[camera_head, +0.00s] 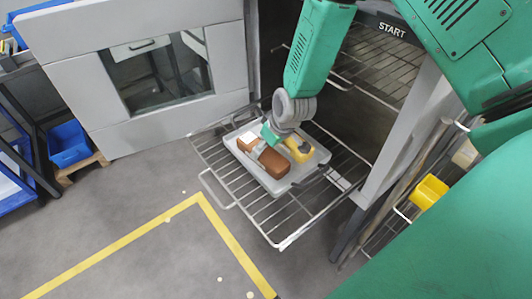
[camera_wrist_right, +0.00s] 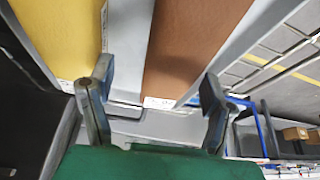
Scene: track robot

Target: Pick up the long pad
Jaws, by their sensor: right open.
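A long brown pad (camera_head: 273,161) lies in a light grey tray (camera_head: 278,187). Brown also shows on the other side of my right gripper (camera_head: 262,144), which hides the part between. The gripper reaches down over the pad from above. In the right wrist view, my right gripper (camera_wrist_right: 158,80) is open, with one dark finger on each side of the brown pad's (camera_wrist_right: 190,45) near end. I see no grip on it. A yellow pad (camera_head: 298,150) lies beside the brown one; it also shows at the left of the wrist view (camera_wrist_right: 62,35). My left gripper is not in view.
The tray rests on a pulled-out wire rack (camera_head: 283,241) of an open oven. The oven door (camera_head: 160,75) stands open at left. More racks (camera_head: 375,75) are inside. A yellow bin (camera_head: 429,191) is at right and a blue bin (camera_head: 69,143) at left. Floor in front is mostly clear.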

